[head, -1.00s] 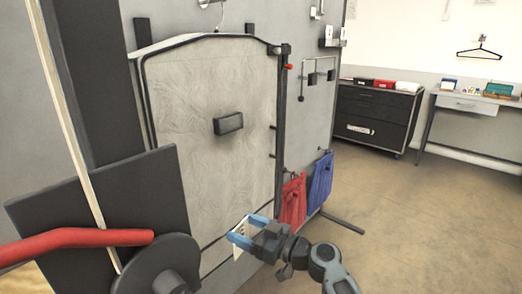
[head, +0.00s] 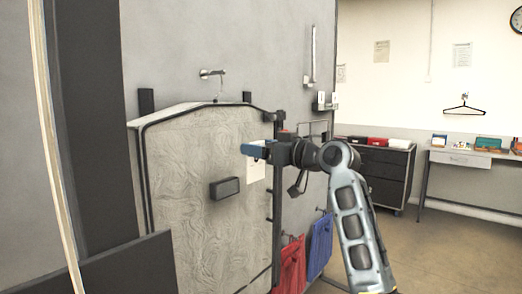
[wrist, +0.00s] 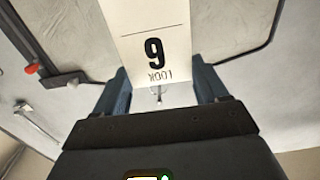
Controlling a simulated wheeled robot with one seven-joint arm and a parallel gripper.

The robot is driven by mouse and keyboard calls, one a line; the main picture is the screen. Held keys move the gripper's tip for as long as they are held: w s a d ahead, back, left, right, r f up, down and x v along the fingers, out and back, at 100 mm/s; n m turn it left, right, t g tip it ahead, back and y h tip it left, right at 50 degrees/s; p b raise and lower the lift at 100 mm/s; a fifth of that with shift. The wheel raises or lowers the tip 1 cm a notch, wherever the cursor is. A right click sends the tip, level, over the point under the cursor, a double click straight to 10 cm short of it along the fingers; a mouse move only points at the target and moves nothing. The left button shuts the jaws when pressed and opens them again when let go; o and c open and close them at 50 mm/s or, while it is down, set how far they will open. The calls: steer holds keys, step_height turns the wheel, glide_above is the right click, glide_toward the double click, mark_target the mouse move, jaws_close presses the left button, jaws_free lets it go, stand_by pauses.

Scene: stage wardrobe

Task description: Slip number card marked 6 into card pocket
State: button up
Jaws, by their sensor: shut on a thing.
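My gripper (head: 254,151), with blue fingers, is shut on the white number card (head: 256,171), which hangs below the fingers in front of the pale panel's right side. In the wrist view the card (wrist: 150,20) sits between the fingers (wrist: 160,92) and bears a black 6 and the word LOOK, which appears upside down.
The pale panel (head: 205,235) has a dark tube edge on a grey wall (head: 230,45). A small holder with white pieces (head: 325,103) is on the wall at right. Red (head: 291,265) and blue (head: 320,245) cloths hang low. A dark cabinet (head: 385,172) stands behind.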

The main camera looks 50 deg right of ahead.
mark_target(256, 168)
steer(key=shift+w+a+f+b, duration=0.1)
steer(key=shift+w+f+b, duration=0.1)
steer(key=shift+w, duration=2.8)
steer(key=shift+w+a+f+b, duration=0.1)
steer(key=shift+w+b, duration=0.05)
steer(key=shift+w, duration=2.8)
steer(key=shift+f+b, duration=1.7)
steer(key=shift+f, duration=0.65)
steer(key=shift+f, duration=0.1)
steer(key=o, duration=1)
steer(key=shift+o, duration=0.2)
steer(key=s+b, duration=0.1)
steer(key=s, duration=0.7)
steer(key=shift+d, duration=0.15)
steer(key=shift+w, duration=0.1)
steer(key=shift+f, duration=0.1)
